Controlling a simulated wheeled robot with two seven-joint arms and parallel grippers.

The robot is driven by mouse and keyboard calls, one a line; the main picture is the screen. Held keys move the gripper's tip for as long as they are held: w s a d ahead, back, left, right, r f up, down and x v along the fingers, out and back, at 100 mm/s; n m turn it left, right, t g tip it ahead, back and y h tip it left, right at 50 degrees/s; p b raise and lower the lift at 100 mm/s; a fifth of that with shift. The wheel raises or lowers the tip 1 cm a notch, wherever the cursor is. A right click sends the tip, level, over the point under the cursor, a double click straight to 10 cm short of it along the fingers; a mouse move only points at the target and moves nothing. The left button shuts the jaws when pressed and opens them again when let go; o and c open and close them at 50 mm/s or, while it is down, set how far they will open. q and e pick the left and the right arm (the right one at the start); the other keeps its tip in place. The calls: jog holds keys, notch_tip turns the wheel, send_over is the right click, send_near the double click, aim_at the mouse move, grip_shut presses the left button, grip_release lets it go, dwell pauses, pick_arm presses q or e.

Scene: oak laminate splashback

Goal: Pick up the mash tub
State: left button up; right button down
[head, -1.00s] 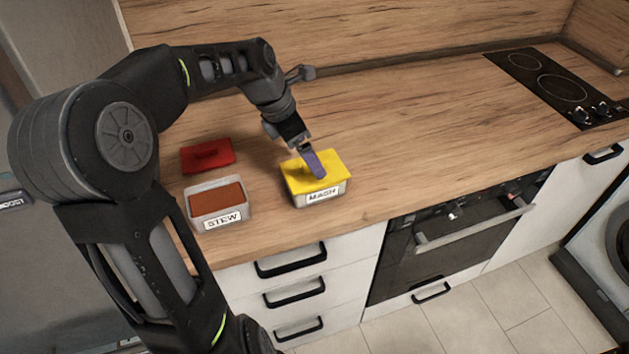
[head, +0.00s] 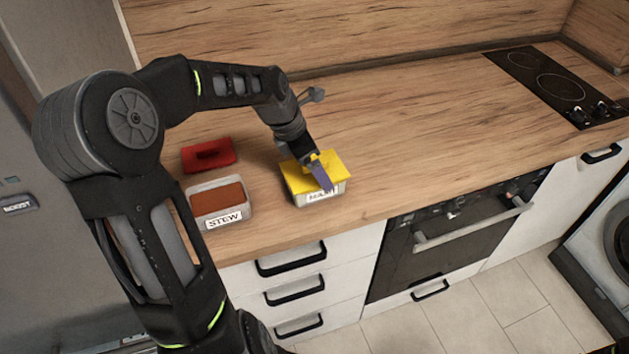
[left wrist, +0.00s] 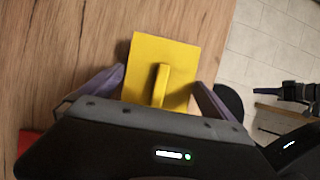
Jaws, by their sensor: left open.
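The mash tub (head: 304,199) is a pale tub with a yellow lid (head: 336,163) and a MASH label, standing on the wooden counter near its front edge. In the left wrist view the yellow lid (left wrist: 183,58) shows with a raised bar handle. My left gripper (head: 322,178) is over the tub, pointing down, with a purple finger across the lid and part of the label. In the left wrist view my left gripper (left wrist: 160,82) is open, its purple fingers on either side of the lid handle. I cannot tell whether they touch the lid. My right gripper is not in the head view.
An open stew tub (head: 218,214) with brown content stands left of the mash tub. A red lid (head: 208,155) lies behind it. A black hob (head: 555,85) is at the far right. The counter between mash tub and hob is clear.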

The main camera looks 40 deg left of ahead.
pick_arm(q)
jog(key=shift+c, duration=0.6)
jog(key=c, duration=1.6)
